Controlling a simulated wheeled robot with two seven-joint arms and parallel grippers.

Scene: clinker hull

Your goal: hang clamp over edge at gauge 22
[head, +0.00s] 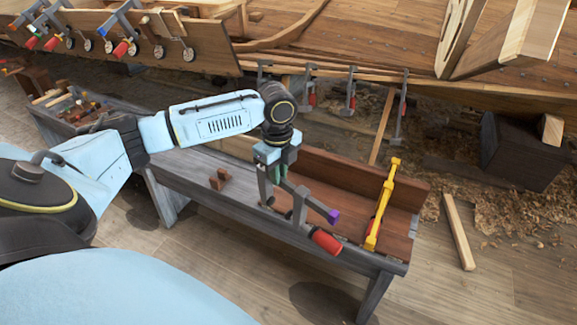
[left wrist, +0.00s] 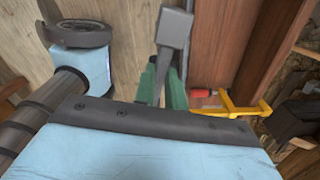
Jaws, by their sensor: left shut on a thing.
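My left gripper (head: 275,168) is shut on a grey clamp (head: 301,206) above the bench. The clamp has a purple end and a red handle and hangs below the fingers, tilted toward the lower right. In the left wrist view, the green fingers (left wrist: 161,88) are around the grey clamp bar (left wrist: 173,42). A plank edge (head: 135,38) at the upper left carries several round gauges (head: 189,55), with clamps (head: 119,24) hanging over it. The gauge numbers are too small to read, so I cannot tell which is 22. My right gripper is not in view.
A yellow clamp (head: 383,202) lies on the right end of the bench, also seen in the left wrist view (left wrist: 238,106). More clamps (head: 351,92) hang along the hull. A dark block (head: 520,150) stands right.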

